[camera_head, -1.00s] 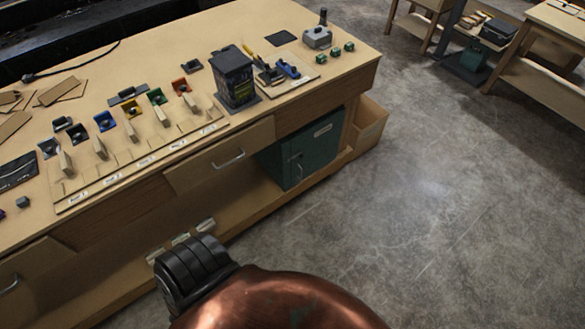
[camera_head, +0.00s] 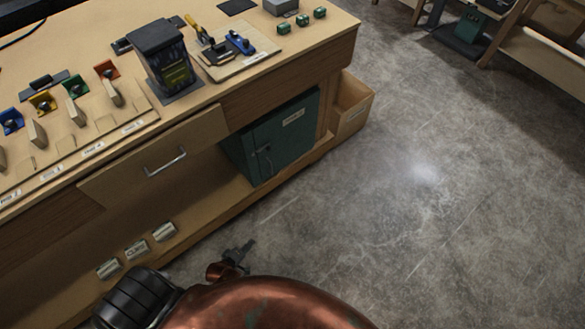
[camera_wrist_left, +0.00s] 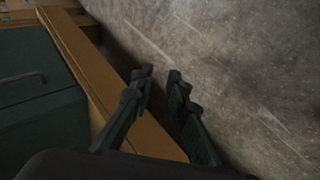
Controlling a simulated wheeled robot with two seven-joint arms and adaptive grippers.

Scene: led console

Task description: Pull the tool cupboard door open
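The green tool cupboard (camera_head: 285,138) stands on the lower shelf of the workbench, its door shut. The door carries a pale label and a dark handle (camera_head: 263,150). In the left wrist view the green cupboard (camera_wrist_left: 35,125) fills the left side, with its handle (camera_wrist_left: 22,79) near the left edge. My left gripper (camera_head: 245,251) is below and in front of the cupboard, apart from it. In the left wrist view its fingers (camera_wrist_left: 160,76) are apart with nothing between them, over the shelf edge and floor. My right gripper is not in view.
The workbench drawer (camera_head: 150,160) with a metal handle is left of the cupboard. A wooden bin (camera_head: 351,108) stands right of the cupboard. The concrete floor (camera_head: 430,220) at the right is clear.

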